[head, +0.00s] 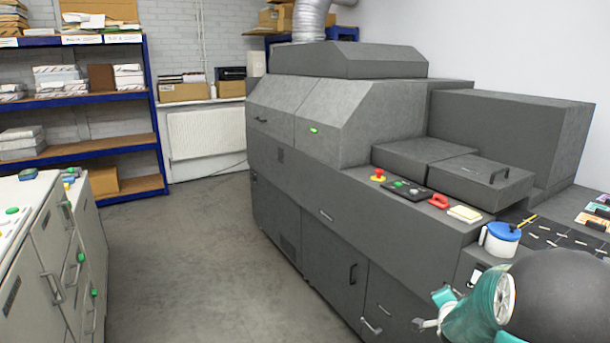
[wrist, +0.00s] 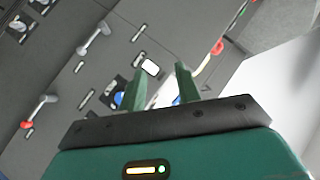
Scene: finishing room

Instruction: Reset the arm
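My gripper (wrist: 160,68) shows in the wrist view with its two green fingers apart. Nothing is held between them. Behind the fingers is a dark grey machine front with handles, seen tilted; how far it is from the fingertips I cannot tell. In the head view, my teal arm is folded at the lower right, in front of the large grey machine (head: 330,220). The fingers cannot be made out clearly there.
On the machine's ledge are a red emergency button (head: 378,175), a red tool (head: 438,201), a yellow-white pad (head: 464,214) and a blue-lidded pot (head: 501,238). A light cabinet (head: 30,250) stands left, blue shelving (head: 125,146) behind. The floor (head: 190,265) between is clear.

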